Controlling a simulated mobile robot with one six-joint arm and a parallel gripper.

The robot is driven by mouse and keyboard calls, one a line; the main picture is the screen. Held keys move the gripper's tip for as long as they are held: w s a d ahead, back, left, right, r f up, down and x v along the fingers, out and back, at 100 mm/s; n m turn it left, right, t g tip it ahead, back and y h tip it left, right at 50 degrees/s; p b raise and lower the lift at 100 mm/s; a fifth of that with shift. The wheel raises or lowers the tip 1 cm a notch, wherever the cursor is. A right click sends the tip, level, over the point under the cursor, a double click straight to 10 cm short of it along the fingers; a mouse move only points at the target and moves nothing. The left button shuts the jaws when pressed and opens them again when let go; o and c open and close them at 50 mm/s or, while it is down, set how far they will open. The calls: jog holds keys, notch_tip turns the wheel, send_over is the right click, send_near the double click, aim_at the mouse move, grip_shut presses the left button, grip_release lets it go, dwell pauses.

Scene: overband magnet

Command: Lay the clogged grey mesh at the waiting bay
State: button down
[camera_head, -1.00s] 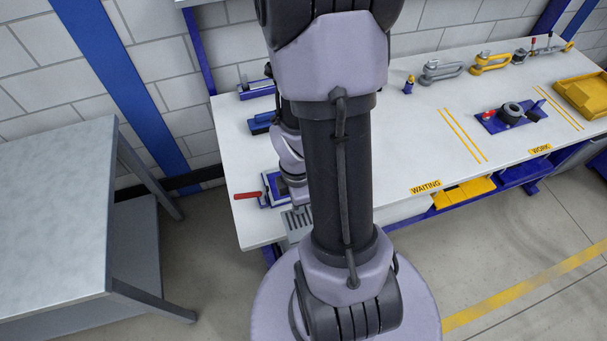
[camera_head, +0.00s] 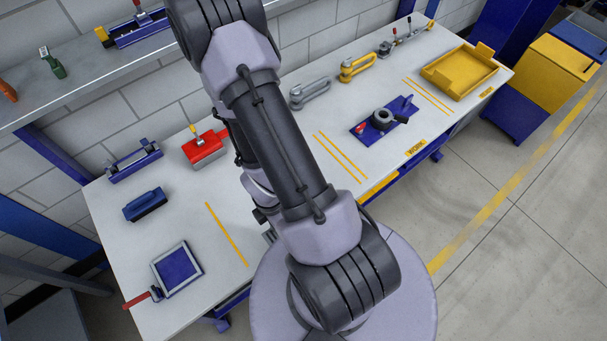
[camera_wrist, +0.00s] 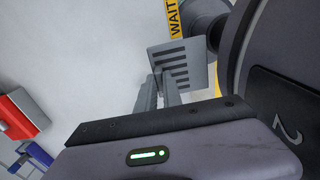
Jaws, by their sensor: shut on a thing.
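A grey slotted plate (camera_wrist: 180,65), which I take for the grey mesh, is held in my gripper (camera_wrist: 160,88) in the wrist view. The fingers are shut on its edge, and its dark slots face the camera. It is over or near the white bench top; the gap below it cannot be judged. In the head view my arm hides most of the gripper and plate. The waiting bay (camera_head: 291,166) is the white area between yellow lines, partly covered by my arm. Its yellow label (camera_wrist: 174,16) is partly visible in the wrist view.
A square frame with a blue panel (camera_head: 177,268) and red handle lies at the bench's left end. A blue fixture (camera_head: 383,122) occupies the work bay; a yellow tray (camera_head: 460,72) lies beyond.

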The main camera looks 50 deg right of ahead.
jog(key=b, duration=0.1)
jog(key=f+b, duration=0.1)
jog(key=w+f, duration=0.1)
jog(key=shift+d+b, duration=0.25)
jog(key=shift+b, duration=0.15)
jog(key=shift+d+r+b, duration=0.1)
jog(key=shift+b, duration=0.95)
jog(key=w+d+b, duration=0.1)
jog(key=w+d, duration=0.1)
jog(key=d, duration=0.1)
jog(key=w+d+b, duration=0.1)
jog(key=w+d, duration=0.1)
jog(key=d, duration=0.2)
jog(key=w+d+b, duration=0.1)
jog(key=w+d, duration=0.2)
jog(key=d, duration=0.1)
jog(key=shift+w+d, duration=0.1)
jog(key=shift+d, duration=0.1)
notch_tip(320, 180, down, 4)
jog(key=shift+r+b, duration=0.15)
jog(key=shift+b, duration=1.05)
jog(key=shift+r, duration=0.15)
jog(key=c, duration=1.5)
grip_release()
